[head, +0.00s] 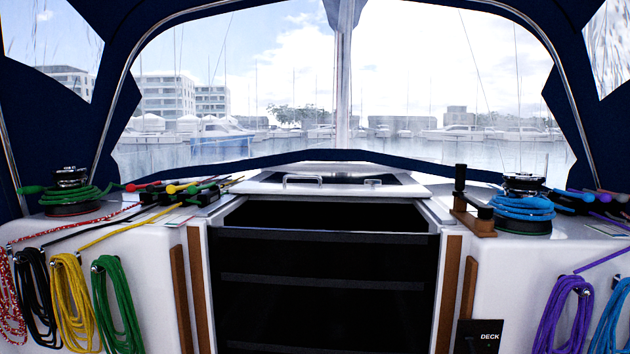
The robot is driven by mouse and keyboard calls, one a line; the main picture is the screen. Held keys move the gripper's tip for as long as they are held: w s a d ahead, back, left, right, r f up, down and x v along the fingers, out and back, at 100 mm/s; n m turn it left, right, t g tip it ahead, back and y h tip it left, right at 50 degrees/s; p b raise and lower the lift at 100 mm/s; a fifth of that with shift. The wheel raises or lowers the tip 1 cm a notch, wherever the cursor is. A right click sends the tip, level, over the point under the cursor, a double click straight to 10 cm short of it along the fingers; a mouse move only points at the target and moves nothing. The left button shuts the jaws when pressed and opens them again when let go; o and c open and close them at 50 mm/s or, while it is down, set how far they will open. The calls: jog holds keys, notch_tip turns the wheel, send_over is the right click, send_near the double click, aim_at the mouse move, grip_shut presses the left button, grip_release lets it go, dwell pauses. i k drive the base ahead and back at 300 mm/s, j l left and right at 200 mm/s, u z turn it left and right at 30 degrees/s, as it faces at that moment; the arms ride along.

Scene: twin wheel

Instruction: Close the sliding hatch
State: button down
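The sliding hatch (412,188) is a pale, flat cover with a dark panel on top, at the middle of the head view, just below the windscreen. A metal handle (303,180) stands on its left part, and a smaller metal fitting (372,182) is to the right of it. The hatch sits back toward the windscreen. A dark companionway opening (325,216) shows in front of it, so the hatch is open. My gripper is not in view.
Dark horizontal slats or steps (320,300) lie below the opening, between wooden side strips (447,292). Left (70,190) and right (523,205) winches carry rope. A dark upright winch handle (460,182) stands near the hatch's right side. Rope coils (118,300) hang on the white walls.

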aim_at(400, 185)
jog(key=i+j, duration=0.1)
jog(key=i, duration=0.4)
jog(key=i+j, duration=0.15)
jog(key=i, duration=0.3)
jog(key=i+j, duration=0.1)
jog(key=i, duration=0.4)
jog(key=z, duration=0.05)
